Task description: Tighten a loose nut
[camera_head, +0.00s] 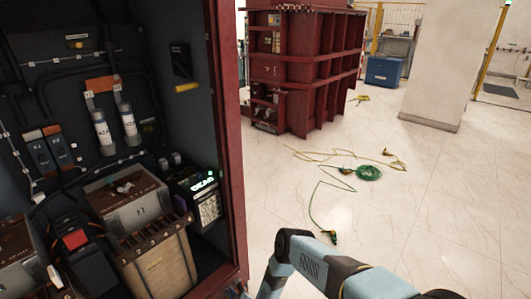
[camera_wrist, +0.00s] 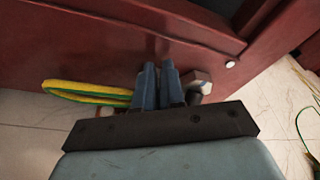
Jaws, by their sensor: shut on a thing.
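My gripper (camera_wrist: 159,68) shows in the wrist view, with its two dark fingers close together at the lower part of a dark red metal wall. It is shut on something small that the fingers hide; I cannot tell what. A silvery, nut-like metal piece (camera_wrist: 198,82) sits just right of the fingers, with a dark round part below it. A yellow-green cable (camera_wrist: 85,94) loops out to the left of the fingers, and its end is hidden behind them. In the head view my gripper and the nut are out of sight.
In the head view an open dark red cabinet (camera_head: 228,150) stands at left with electrical parts inside. A red ribbed transformer tank (camera_head: 310,70) stands behind. Green and yellow cables (camera_head: 368,173) lie on the pale floor, and the floor at right is mostly clear.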

